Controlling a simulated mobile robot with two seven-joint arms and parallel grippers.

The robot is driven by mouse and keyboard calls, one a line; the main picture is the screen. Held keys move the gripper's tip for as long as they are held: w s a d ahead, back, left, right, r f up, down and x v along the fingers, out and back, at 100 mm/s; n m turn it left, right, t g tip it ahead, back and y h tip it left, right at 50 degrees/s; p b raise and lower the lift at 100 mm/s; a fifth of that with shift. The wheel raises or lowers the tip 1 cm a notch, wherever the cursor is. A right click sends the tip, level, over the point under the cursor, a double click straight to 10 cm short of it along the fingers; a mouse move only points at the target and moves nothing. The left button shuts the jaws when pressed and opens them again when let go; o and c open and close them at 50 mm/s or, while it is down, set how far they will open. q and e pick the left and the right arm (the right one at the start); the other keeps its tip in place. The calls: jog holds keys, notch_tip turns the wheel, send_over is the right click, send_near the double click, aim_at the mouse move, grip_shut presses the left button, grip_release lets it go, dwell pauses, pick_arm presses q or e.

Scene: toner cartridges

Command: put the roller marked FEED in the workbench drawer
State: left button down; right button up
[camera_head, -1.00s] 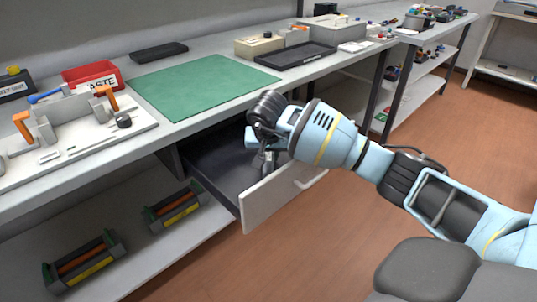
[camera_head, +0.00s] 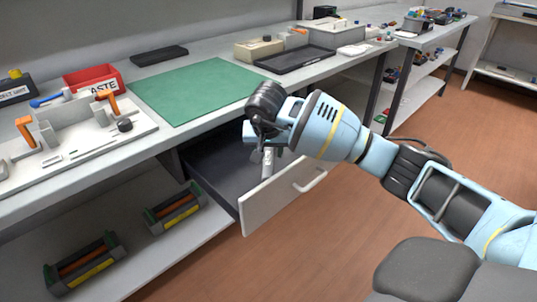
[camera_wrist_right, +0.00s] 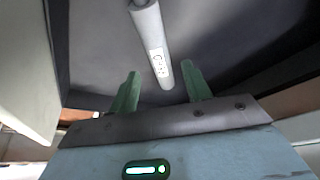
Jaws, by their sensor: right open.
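The open workbench drawer (camera_head: 207,172) has a dark inside and a pale front; it also shows in the right wrist view (camera_wrist_right: 225,35). A pale grey roller (camera_wrist_right: 150,35) with a small white label is over the drawer's inside in that view; the lettering is too small to read. My right gripper (camera_wrist_right: 160,75) is open, with green fingers on either side of the roller's near end and gaps visible beside it. In the head view my right gripper (camera_head: 266,150) is over the drawer near its front panel. My left gripper is not in view.
A green mat (camera_head: 200,88) lies on the bench above the drawer. A red bin (camera_head: 93,77), a white fixture (camera_head: 75,135) and a black tray (camera_head: 295,57) are also on the bench. Toner cartridges (camera_head: 85,263) sit on the lower shelf. The floor to the right is clear.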

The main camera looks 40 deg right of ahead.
jog(key=p+v, duration=0.1)
jog(key=v, duration=0.7)
